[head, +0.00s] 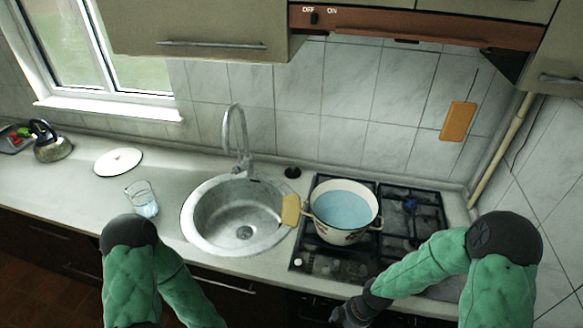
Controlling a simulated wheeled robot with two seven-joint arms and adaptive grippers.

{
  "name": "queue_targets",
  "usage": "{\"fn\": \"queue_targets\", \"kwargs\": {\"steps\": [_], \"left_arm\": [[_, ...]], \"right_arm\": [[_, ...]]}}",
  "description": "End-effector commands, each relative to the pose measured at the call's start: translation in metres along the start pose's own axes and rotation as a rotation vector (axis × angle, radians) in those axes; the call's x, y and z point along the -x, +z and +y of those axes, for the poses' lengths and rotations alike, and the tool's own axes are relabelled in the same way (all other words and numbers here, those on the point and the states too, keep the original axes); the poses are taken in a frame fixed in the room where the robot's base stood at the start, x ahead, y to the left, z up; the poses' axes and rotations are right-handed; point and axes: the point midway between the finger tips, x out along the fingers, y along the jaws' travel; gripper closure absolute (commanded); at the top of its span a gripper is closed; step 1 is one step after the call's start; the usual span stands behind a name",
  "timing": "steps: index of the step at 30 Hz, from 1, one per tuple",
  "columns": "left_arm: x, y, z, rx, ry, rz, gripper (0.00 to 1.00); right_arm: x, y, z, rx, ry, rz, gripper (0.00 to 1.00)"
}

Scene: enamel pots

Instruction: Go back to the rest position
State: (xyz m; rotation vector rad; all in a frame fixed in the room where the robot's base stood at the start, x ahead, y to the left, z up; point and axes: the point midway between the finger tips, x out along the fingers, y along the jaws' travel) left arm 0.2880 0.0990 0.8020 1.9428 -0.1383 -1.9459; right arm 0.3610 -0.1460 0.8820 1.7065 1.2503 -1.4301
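My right gripper (348,314) is a dark shape low in the head view, in front of the stove's front edge. It is partly cut off by the bottom of the picture, and I cannot make out whether its fingers are open or shut. It is apart from the pot. My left arm, in a green sleeve, bends down in front of the counter and leaves at the bottom edge; its gripper is out of the picture. A white enamel pot (342,231) with pale blue contents stands upright on the left part of the gas stove (303,262).
A yellow item (291,210) lies between sink (196,228) and pot. A glass with water (146,209), a white lid (118,161) and a kettle (52,152) stand on the left counter. An orange board (458,121) hangs on the wall. The stove's right part holds no pots.

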Motion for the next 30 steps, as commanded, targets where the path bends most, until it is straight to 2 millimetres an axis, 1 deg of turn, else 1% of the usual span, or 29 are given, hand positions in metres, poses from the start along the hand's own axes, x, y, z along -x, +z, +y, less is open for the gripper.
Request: {"fn": "queue_targets", "kwargs": {"steps": [1, 3, 5, 6, 9, 12, 15, 18, 30], "left_arm": [[-0.016, 0.0, -0.006, 0.0, 0.0, 0.0, 0.65], [-0.027, -0.001, -0.01, 0.0, 0.0, -0.001, 0.65], [-0.037, -0.001, -0.013, 0.0, 0.0, -0.001, 0.65], [-0.042, -0.001, -0.015, 0.0, 0.0, -0.001, 0.65], [-0.055, -0.002, -0.02, 0.0, 0.0, -0.001, 0.65], [-0.063, -0.002, -0.023, 0.0, 0.0, -0.001, 0.65], [-0.068, -0.002, -0.024, 0.0, 0.0, -0.001, 0.65], [-0.069, -0.002, -0.025, 0.0, 0.0, -0.001, 0.65], [-0.068, -0.002, -0.024, 0.0, 0.0, 0.0, 0.65]], "right_arm": [[-0.032, 0.003, -0.011, -0.141, -0.02, 0.02, 0.42], [-0.06, 0.003, -0.022, -0.356, -0.033, 0.044, 0.42], [-0.083, 0.005, -0.031, -0.541, -0.04, 0.059, 0.42], [-0.097, 0.007, -0.036, -0.661, -0.044, 0.065, 0.42], [-0.127, 0.013, -0.049, -0.929, -0.047, 0.071, 0.42], [-0.147, 0.02, -0.058, -1.137, -0.04, 0.071, 0.42], [-0.158, 0.026, -0.063, -1.27, -0.032, 0.069, 0.42], [-0.162, 0.028, -0.066, -1.335, -0.026, 0.069, 0.42], [-0.162, 0.028, -0.066, -1.347, -0.025, 0.069, 0.42]]}}
